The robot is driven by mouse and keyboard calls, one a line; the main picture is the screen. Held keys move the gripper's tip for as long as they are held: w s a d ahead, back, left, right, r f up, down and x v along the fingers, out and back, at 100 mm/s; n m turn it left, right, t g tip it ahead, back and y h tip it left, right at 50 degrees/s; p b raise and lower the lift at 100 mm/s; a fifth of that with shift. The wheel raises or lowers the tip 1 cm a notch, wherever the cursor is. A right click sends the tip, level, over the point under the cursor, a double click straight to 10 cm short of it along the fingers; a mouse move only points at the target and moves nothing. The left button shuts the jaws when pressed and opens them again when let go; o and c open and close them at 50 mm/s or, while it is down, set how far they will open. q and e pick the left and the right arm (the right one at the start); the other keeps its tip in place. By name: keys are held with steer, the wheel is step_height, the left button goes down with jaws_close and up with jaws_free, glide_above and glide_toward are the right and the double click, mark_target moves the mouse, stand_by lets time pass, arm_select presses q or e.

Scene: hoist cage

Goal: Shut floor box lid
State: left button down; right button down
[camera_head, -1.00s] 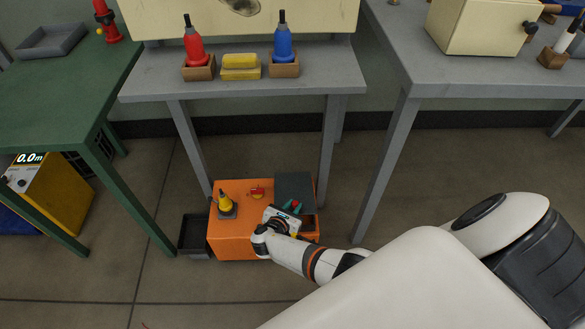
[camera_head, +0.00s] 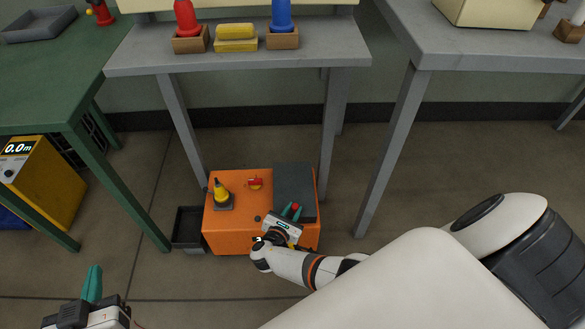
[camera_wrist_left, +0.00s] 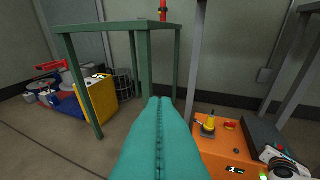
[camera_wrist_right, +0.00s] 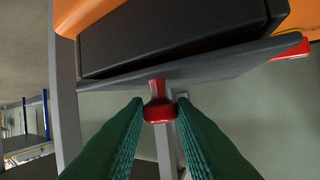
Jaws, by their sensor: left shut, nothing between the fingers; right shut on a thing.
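The orange floor box (camera_head: 235,232) stands on the floor under the middle grey table. Its dark grey lid (camera_head: 294,185) lies over the right part of the top; it also shows in the left wrist view (camera_wrist_left: 262,135). My right gripper (camera_head: 291,212) is at the lid's near end, shut on the red knob (camera_wrist_right: 160,112). In the right wrist view, the lid (camera_wrist_right: 190,68) runs close along a black block on the box; I cannot tell whether it sits flush. My left gripper (camera_head: 92,285) is shut and empty, low at the left, away from the box.
A yellow-and-grey fixture (camera_head: 222,195) and a red switch (camera_head: 255,183) stand on the box top left of the lid. A black tray (camera_head: 188,229) is beside the box. Table legs flank it. The green table (camera_head: 60,95) stands left, with open floor in front.

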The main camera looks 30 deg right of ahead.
steer(key=shift+s+a+f, duration=0.1)
steer(key=shift+f, duration=0.2)
steer(key=c, duration=1.2)
jaws_free()
steer(key=shift+c, duration=0.2)
arm_select(q)
steer(key=shift+w+d+r+t, duration=0.2)
steer(key=shift+w+r+t, duration=0.1)
steer(key=shift+r+t, duration=0.4)
arm_select(e)
steer(key=shift+r, duration=0.1)
steer(key=shift+s+a, duration=0.1)
steer(key=shift+a, duration=0.1)
arm_select(q)
steer(key=s+a+f+g+y+p, duration=0.2)
steer(key=s+a+f+g+p, duration=0.1)
steer(key=s+f+g, duration=0.6)
steer(key=shift+s+a+f+g, duration=0.4)
steer(key=shift+s+a+f, duration=0.05)
steer(key=shift+s+a, duration=0.2)
arm_select(e)
steer(key=v, duration=1.1)
steer(key=shift+a, duration=0.2)
steer(key=shift+s+r, duration=0.1)
